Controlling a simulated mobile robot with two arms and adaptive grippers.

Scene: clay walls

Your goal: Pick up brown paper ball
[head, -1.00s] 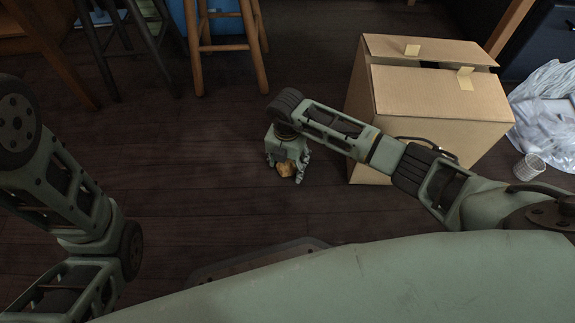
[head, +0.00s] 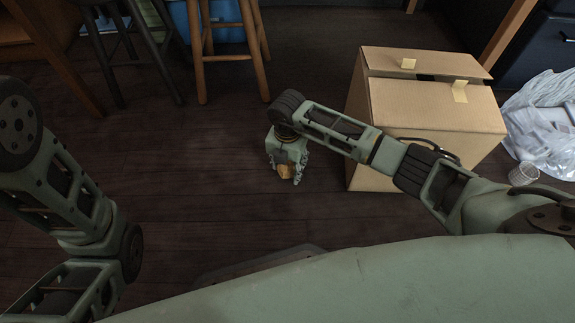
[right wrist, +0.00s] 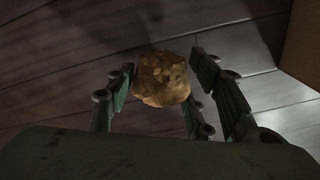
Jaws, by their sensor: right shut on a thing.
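The brown paper ball (head: 285,171) is a small crumpled lump between the fingers of my right gripper (head: 287,178), low over the dark wooden floor. In the right wrist view the paper ball (right wrist: 162,79) sits between the fingertips of the gripper (right wrist: 163,82), with fingers on both its sides. The right gripper is shut on it and points down, left of the cardboard box. Whether the ball touches the floor is hard to tell. My left arm comes in at the left of the head view, but its gripper is out of view.
A cardboard box (head: 430,110) with flaps and tape stands close right of the gripper. Crumpled clear plastic (head: 545,120) and a wire-like cup (head: 523,173) lie farther right. Wooden stools (head: 230,50) stand at the back. The floor (head: 190,190) left of the gripper is clear.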

